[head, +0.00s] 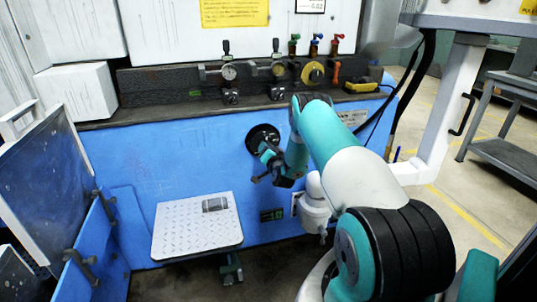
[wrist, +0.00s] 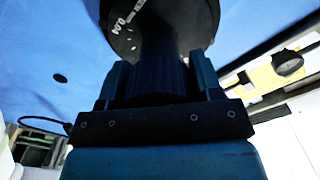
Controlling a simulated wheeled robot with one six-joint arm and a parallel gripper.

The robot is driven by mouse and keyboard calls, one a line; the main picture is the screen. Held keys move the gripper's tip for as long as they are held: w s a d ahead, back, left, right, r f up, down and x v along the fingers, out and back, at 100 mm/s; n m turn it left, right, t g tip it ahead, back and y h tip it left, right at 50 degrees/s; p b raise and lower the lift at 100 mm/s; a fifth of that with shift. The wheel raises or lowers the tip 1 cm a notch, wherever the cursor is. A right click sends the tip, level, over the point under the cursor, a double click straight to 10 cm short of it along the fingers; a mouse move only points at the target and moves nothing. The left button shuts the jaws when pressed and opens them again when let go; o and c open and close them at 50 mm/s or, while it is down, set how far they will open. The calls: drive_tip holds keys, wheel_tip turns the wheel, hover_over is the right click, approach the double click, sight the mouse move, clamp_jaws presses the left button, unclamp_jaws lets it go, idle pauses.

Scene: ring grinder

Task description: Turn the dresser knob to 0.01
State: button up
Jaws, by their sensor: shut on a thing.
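The dresser knob (head: 263,136) is a black round dial on the blue front of the machine, partly hidden by my gripper in the head view. In the wrist view, its wide dial (wrist: 125,22) carries white print that looks like 0.04, seen upside down. Its dark narrower grip (wrist: 160,62) sits between the two fingers of my gripper (wrist: 158,80). My gripper (head: 270,163) is shut on this grip, in front of the blue panel. The index mark for the reading cannot be made out.
A silver tread plate (head: 190,240) lies below and left of the knob. Gauges and coloured valves (head: 313,72) line the dark ledge above. A white post (head: 450,110) stands at right.

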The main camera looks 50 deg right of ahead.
drive_tip(key=shift+m+b, duration=0.5)
drive_tip(key=shift+m, duration=1.7)
drive_tip(key=o, duration=0.9)
drive_tip(key=shift+o, duration=0.2)
drive_tip(key=shift+s, duration=0.1)
drive_tip(key=b+v, duration=1.7)
drive_tip(key=b, duration=0.7)
drive_tip(key=shift+s, duration=0.15)
